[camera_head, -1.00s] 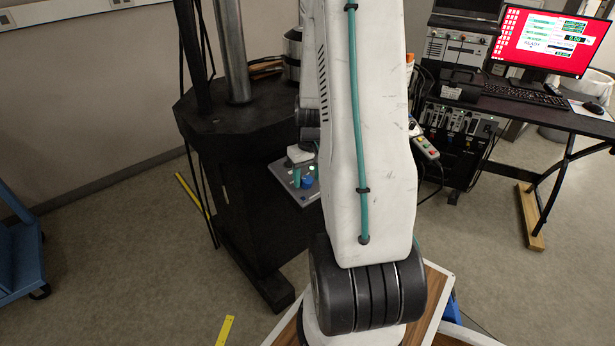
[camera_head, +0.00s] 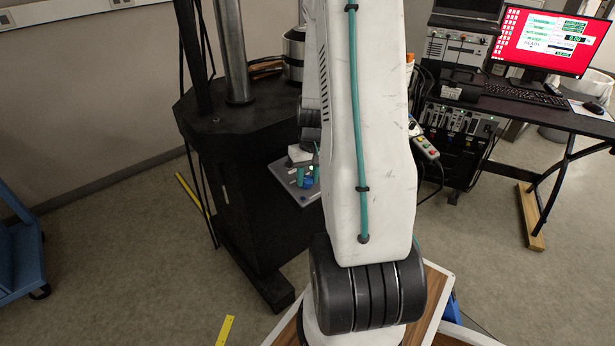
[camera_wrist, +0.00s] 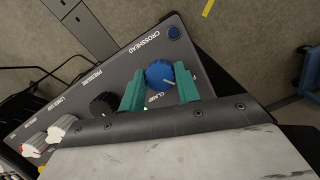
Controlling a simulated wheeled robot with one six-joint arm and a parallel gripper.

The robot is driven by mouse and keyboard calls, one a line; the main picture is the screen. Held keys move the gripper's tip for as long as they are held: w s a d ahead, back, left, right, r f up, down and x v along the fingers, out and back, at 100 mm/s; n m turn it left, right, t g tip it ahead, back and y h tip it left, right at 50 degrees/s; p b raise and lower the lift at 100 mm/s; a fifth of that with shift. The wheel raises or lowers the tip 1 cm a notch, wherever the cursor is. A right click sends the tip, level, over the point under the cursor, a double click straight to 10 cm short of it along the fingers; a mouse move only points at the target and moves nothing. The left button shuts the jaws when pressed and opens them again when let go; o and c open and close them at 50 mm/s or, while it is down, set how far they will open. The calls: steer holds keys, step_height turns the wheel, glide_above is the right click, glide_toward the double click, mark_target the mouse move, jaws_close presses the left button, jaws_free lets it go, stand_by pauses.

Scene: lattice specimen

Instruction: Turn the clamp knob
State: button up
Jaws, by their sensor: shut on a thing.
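The blue knob (camera_wrist: 160,74) is on a dark grey control panel (camera_wrist: 128,72), beside the printed word CLAMP. My gripper (camera_wrist: 160,88) has teal fingers on either side of the knob and is shut on it. In the head view the panel (camera_head: 285,177) juts from the black machine, with the blue knob (camera_head: 307,182) low beside my gripper (camera_head: 308,176). My white arm covers part of the panel there. The knob's lower side is partly hidden in the wrist view.
The panel also carries a black knob (camera_wrist: 104,104), white knobs (camera_wrist: 62,126) and a small blue button (camera_wrist: 174,32). The black machine (camera_head: 240,140) stands behind the panel. A desk with a red monitor (camera_head: 545,40) is at right. Open floor lies at left.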

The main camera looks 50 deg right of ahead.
steer(key=m, duration=0.4)
steer(key=shift+d+t+y, duration=0.1)
steer(key=shift+t+y, duration=0.3)
steer(key=m+t, duration=0.1)
steer(key=m, duration=0.3)
steer(key=shift+s+m+y, duration=0.1)
steer(key=shift+m+y, duration=0.2)
steer(key=shift+m, duration=0.1)
steer(key=m, duration=0.3)
steer(key=shift+t, duration=0.4)
steer(key=shift+m+t, duration=0.5)
steer(key=shift+m, duration=1.7)
steer(key=o, duration=1)
steer(key=shift+s+r, duration=0.1)
steer(key=v, duration=0.7)
steer(key=shift+s+r, duration=0.15)
steer(key=shift+r, duration=0.1)
